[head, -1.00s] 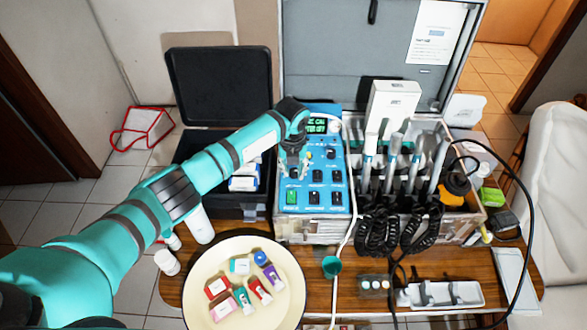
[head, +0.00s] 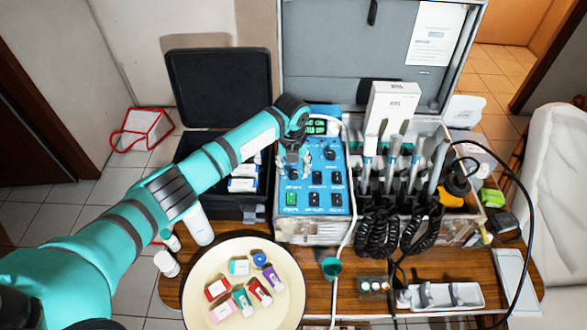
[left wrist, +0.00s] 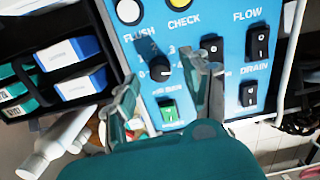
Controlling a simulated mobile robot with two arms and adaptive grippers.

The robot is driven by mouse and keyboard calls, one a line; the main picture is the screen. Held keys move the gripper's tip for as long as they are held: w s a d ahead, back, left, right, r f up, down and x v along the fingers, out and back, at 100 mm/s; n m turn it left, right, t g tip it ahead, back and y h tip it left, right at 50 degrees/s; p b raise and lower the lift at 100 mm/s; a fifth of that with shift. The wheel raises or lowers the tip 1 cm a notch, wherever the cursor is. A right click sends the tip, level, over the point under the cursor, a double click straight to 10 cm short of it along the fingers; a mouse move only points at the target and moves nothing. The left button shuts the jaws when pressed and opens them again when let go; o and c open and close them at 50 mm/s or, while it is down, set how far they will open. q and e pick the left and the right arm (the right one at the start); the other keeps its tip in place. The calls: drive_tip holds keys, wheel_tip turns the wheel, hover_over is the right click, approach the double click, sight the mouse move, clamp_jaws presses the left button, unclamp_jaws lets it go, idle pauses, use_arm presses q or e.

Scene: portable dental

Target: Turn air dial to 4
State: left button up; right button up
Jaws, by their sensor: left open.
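The blue control panel (head: 325,190) of the dental unit faces up in the head view. My left gripper (head: 293,168) is over its left side and hides the dial there. In the left wrist view, a small black round dial (left wrist: 160,68) sits on the blue panel with small numbers around its left and upper side. My left gripper (left wrist: 165,85) is open, one finger on each side of the dial from this viewpoint. I cannot tell whether the fingers touch it, nor read its pointer clearly. The label below the dial is partly hidden. My right gripper is not in view.
Black rocker switches (left wrist: 257,42) lie right of the dial, and a green switch (left wrist: 168,110) lies below it. Handpieces (head: 395,155) with coiled cords stand right of the panel. An open black case (head: 217,90) is at the left, and a round plate (head: 200,262) of small items in front.

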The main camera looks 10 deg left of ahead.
use_arm(q)
wheel_tip(320, 180, up, 11)
drive_tip(key=s, duration=0.1)
drive_tip(key=shift+f, duration=0.2)
drive_tip(key=shift+s+f, duration=0.1)
drive_tip(key=shift+f, duration=0.05)
idle(0.3)
